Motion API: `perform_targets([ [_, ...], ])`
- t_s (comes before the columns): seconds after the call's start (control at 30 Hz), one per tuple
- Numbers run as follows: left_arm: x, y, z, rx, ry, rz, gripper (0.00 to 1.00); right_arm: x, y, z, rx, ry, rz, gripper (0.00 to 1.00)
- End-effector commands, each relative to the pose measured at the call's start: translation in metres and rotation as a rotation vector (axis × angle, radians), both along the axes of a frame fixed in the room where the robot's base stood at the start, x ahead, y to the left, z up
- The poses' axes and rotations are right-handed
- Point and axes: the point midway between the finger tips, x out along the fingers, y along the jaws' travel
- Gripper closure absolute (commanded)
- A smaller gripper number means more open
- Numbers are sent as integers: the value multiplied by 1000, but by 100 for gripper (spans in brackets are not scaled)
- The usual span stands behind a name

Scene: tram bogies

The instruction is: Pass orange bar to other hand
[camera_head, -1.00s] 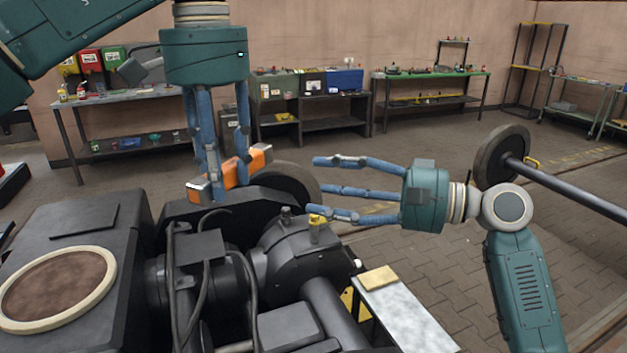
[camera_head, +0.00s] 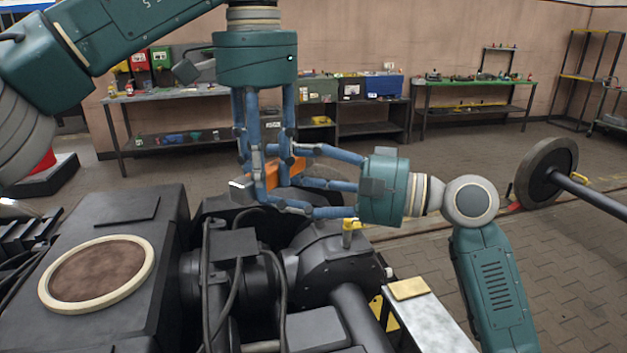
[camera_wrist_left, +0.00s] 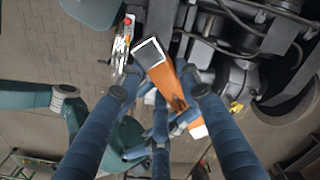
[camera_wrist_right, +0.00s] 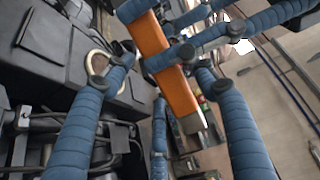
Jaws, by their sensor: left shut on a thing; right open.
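The orange bar (camera_head: 285,171) has grey ends and hangs above the dark bogie machinery. My left gripper (camera_head: 262,185) points down from above, its blue fingers shut on the bar. My right gripper (camera_head: 272,182) comes in from the right, open, its fingers spread around the bar close to the left fingers. In the left wrist view the bar (camera_wrist_left: 178,88) lies slanted between the left fingers. In the right wrist view the bar (camera_wrist_right: 165,68) crosses in front of the open right fingers. Finger contact on the right side is hard to tell.
Black bogie machinery (camera_head: 240,243) with a yellow cap (camera_head: 349,228) lies right below the grippers. A wheel on an axle (camera_head: 546,172) stands at the right. Workbenches (camera_head: 165,97) line the back wall. Open floor lies at the right.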

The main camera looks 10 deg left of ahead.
Motion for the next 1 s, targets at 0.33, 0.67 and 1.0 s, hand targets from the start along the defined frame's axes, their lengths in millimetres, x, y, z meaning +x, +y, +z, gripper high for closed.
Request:
perform_targets([
  [0.33,0,0,0,0,-1,0,96,2,13,0,-1,-1,0,43],
  [0.67,0,0,1,0,-1,0,96,2,13,-1,-2,0,0,85],
  [1.0,0,0,1,-1,-2,0,44,2,12,0,-1,0,0,97],
])
